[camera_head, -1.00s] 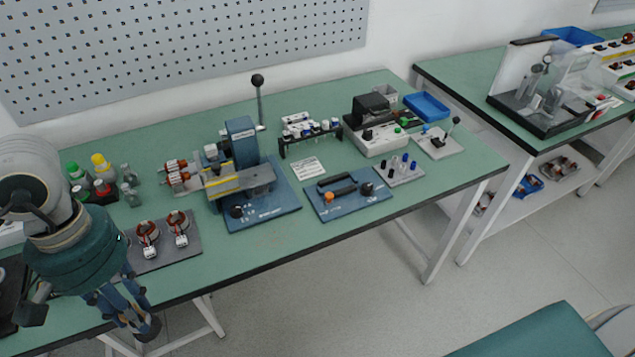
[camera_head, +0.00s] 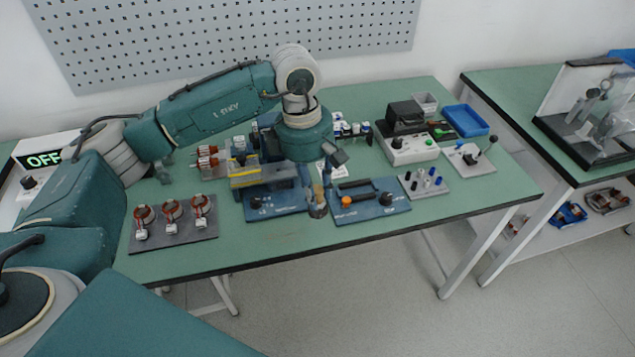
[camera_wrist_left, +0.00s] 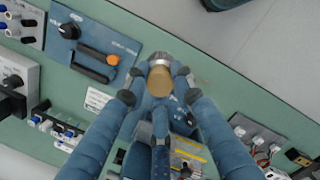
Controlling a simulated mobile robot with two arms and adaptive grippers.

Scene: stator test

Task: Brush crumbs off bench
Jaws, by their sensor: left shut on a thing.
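The green bench (camera_head: 420,220) runs across the head view. My left gripper (camera_head: 318,190) points down over its front part, between two blue fixtures. It is shut on a short brush (camera_head: 317,211) with a tan wooden handle and a metal band. In the left wrist view the brush (camera_wrist_left: 160,80) sits between the fingertips of my left gripper (camera_wrist_left: 159,92), its round handle end towards the camera. I cannot tell whether the bristles touch the bench. My right gripper is not in view.
A blue press fixture (camera_head: 275,201) stands left of the brush, and a blue plate with a black handle (camera_head: 368,210) right of it. A dark mat (camera_head: 182,235) holds copper-wound stators. A blue tray (camera_head: 465,121) is at the back right. The bench's front strip is clear.

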